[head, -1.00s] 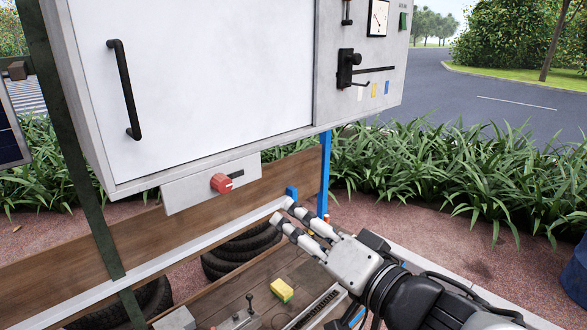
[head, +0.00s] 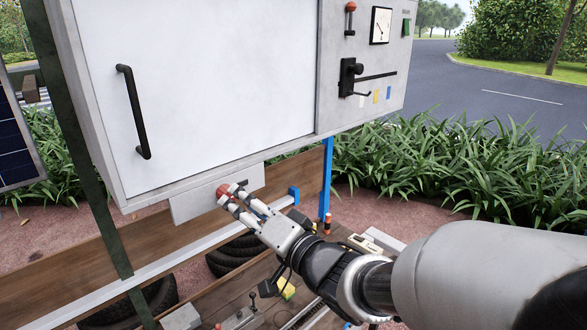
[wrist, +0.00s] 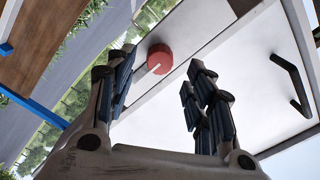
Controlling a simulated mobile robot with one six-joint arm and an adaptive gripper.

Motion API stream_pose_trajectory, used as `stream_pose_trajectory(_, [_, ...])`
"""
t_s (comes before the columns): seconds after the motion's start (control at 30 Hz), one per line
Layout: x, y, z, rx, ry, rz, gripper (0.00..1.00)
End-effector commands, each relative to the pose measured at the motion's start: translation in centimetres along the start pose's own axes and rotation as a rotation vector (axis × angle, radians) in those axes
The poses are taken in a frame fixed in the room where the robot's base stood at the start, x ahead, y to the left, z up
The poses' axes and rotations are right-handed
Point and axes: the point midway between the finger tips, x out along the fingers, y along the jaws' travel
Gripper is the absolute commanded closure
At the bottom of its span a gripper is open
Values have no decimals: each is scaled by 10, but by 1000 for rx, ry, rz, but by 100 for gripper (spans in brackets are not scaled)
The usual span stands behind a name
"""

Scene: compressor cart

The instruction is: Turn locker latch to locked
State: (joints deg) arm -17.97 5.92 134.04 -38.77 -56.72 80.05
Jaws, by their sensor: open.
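The locker latch is a round red knob (head: 223,191) on a small grey plate (head: 190,205) below the white locker door (head: 220,80). In the head view my gripper (head: 232,194) is at the knob and its fingers partly hide it. In the wrist view the red knob (wrist: 159,58) shows a pale line mark and lies ahead of the fingertips, between the two open fingers and nearer the left one. My gripper (wrist: 162,82) is open and empty. I cannot tell whether a finger touches the knob.
The door has a black handle (head: 133,112). A panel at right carries a black lever (head: 352,78), a gauge (head: 381,26) and a green switch (head: 406,28). Below are a wooden board (head: 60,255), tyres (head: 236,252) and a yellow block (head: 287,289). A blue post (head: 326,178) stands right of the plate.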

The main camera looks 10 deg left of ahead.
Motion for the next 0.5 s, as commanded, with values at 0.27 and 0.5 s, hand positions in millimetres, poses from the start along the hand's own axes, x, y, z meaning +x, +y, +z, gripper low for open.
stream_pose_trajectory(0.27, [39,0,0,0,0,-1,52])
stream_pose_trajectory(0.5, [46,0,0,0,1,0,52])
